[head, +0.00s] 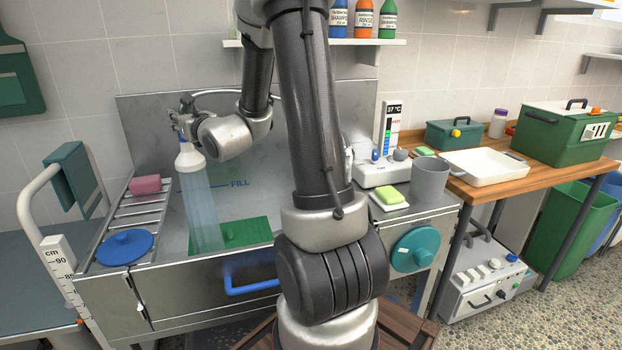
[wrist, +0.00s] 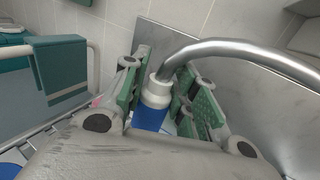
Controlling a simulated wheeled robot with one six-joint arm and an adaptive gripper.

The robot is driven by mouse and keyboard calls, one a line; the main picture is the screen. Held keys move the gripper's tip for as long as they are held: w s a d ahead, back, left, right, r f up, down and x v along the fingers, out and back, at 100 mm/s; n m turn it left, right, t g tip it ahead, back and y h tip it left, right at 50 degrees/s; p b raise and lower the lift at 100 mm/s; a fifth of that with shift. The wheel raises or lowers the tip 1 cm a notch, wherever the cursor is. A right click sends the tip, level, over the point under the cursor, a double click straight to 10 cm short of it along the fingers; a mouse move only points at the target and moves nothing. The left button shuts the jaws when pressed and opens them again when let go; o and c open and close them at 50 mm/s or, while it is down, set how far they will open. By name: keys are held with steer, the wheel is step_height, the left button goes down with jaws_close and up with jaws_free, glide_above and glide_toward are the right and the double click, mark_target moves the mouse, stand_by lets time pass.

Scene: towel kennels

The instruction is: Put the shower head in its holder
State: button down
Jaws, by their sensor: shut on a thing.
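The shower head (head: 190,158) is white with a blue handle and hangs over the left part of the steel tub (head: 262,165). A pale blue, see-through column of water runs from it down toward the tub floor. My gripper (head: 183,115) is shut on the handle from above. In the wrist view, the green-padded fingers of my gripper (wrist: 160,102) stand on both sides of the blue handle and white collar of the shower head (wrist: 149,118). A metal hose (wrist: 235,48) arcs from the collar to the right. I cannot make out the holder; my arm hides part of the tub's right side.
A slatted rack with a pink soap (head: 145,185) and a blue disc (head: 124,247) lies left of the water. A green mat (head: 248,231) lies in the tub. A grey cup (head: 430,180) and white tray (head: 484,167) stand right. Bottles (head: 363,20) line the shelf above.

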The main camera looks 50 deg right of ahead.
step_height(320, 180, up, 7)
steer(key=shift+r, duration=0.2)
steer(key=shift+d+r, duration=0.1)
steer(key=shift+r, duration=0.05)
steer(key=s+d, duration=0.5)
steer(key=d, duration=0.7)
steer(key=shift+d, duration=0.25)
steer(key=s+d, duration=0.4)
steer(key=d, duration=0.8)
steer(key=shift+s+d, duration=0.35)
